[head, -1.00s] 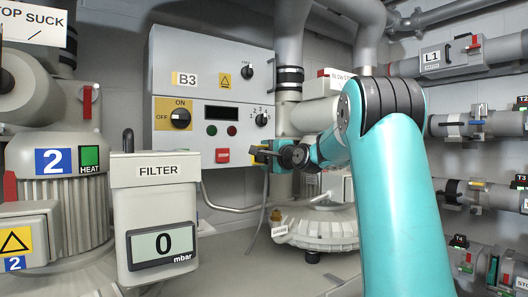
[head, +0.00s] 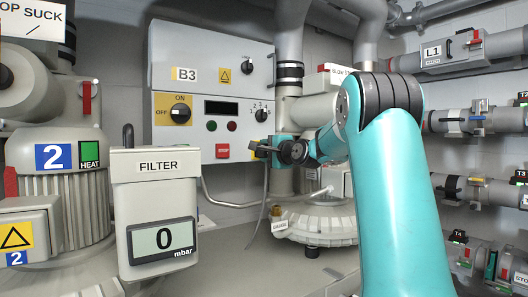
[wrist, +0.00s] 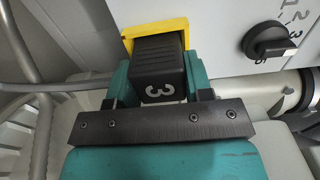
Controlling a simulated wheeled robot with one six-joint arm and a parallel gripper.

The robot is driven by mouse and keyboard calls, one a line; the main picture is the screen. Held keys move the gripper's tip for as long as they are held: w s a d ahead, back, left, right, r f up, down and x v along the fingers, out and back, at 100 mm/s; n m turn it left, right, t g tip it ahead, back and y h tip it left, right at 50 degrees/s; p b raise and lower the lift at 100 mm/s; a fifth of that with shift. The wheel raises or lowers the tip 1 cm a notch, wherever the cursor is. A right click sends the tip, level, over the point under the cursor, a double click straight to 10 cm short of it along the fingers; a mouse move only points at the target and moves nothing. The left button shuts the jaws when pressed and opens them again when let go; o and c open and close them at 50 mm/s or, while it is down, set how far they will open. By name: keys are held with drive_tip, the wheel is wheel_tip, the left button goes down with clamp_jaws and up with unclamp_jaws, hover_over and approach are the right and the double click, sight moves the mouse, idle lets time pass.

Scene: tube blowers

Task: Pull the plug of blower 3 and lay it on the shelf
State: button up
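The black plug with a white 3 (wrist: 160,75) sits in the yellow-framed socket (wrist: 150,28) in the wrist view. My gripper (wrist: 160,80) has one teal finger on each side of the plug, apparently pressed against it, with no clear gap. In the head view my gripper (head: 268,150) reaches the lower right edge of the B3 control box (head: 205,138), where the arm hides most of the plug. The grey shelf surface (head: 235,262) shows below the box.
A filter unit (head: 157,210) reading 0 mbar and blower 2 (head: 65,195) stand at the left. A pale blower housing (head: 318,225) is below my gripper. A grey cable (head: 262,205) hangs from near the gripper. Pipes and valves (head: 470,120) line the right wall.

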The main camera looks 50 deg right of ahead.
drive_tip(key=c, duration=0.3)
drive_tip(key=shift+b+v, duration=1.55)
drive_tip(key=shift+v, duration=1.6)
drive_tip(key=shift+b+v, duration=2.35)
drive_tip(key=shift+v, duration=5.65)
drive_tip(key=shift+a, duration=0.2)
